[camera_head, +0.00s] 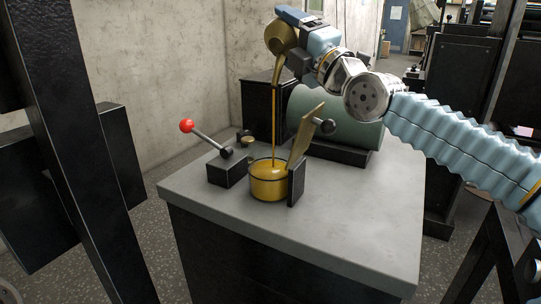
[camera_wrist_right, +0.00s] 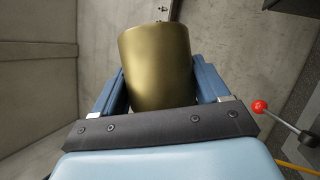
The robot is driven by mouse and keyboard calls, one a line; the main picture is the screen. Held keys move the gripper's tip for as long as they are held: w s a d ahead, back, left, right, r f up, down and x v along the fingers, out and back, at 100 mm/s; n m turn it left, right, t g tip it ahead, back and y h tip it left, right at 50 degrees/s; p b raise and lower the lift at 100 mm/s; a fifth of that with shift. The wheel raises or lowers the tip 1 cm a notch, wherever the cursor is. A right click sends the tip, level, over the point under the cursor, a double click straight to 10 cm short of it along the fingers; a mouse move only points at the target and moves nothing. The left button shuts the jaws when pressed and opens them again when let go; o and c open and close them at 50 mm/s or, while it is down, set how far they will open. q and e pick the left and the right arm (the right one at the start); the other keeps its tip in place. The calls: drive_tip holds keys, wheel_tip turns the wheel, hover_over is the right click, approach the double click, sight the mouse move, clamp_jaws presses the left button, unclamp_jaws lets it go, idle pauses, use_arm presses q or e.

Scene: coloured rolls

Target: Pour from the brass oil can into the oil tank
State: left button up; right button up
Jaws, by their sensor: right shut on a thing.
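The brass oil can (camera_head: 281,36) is tilted high above the table, and a golden stream of oil (camera_head: 274,115) runs from it down into the oil tank (camera_head: 268,186). The tank is a round, see-through vessel with a dark rim, holding golden oil. My right gripper (camera_head: 292,40) is shut on the can. In the right wrist view the can (camera_wrist_right: 158,66) sits between the two blue fingers of the right gripper (camera_wrist_right: 160,85). A brass-coloured plate (camera_head: 306,137), perhaps the tank's lid, stands up at the tank's right. My left gripper is not in view.
A lever with a red knob (camera_head: 187,126) rises from a black block (camera_head: 228,170) left of the tank. A green cylinder (camera_head: 340,118) lies behind. The grey tabletop (camera_head: 350,215) is clear at the front and right.

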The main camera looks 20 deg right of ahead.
drive_tip(key=m, duration=0.1)
drive_tip(key=w+d+f+m+h, duration=0.1)
drive_tip(key=shift+w+d+m+g, duration=0.1)
drive_tip(key=shift+d+m+g, duration=0.1)
drive_tip(key=shift+m+g, duration=0.15)
drive_tip(key=shift+w+f+m+h, duration=0.15)
drive_tip(key=shift+f+m+h, duration=0.05)
drive_tip(key=shift+m+h, duration=0.25)
drive_tip(key=w+d+f+m+g+y, duration=0.1)
drive_tip(key=w+d+f+m+g, duration=0.4)
drive_tip(key=m+g, duration=0.4)
wheel_tip(320, 180, down, 3)
drive_tip(key=d+m, duration=0.1)
drive_tip(key=m, duration=0.4)
drive_tip(key=shift+w+d+m+g, duration=0.15)
drive_tip(key=shift+w+m+g, duration=0.15)
drive_tip(key=shift+g, duration=0.05)
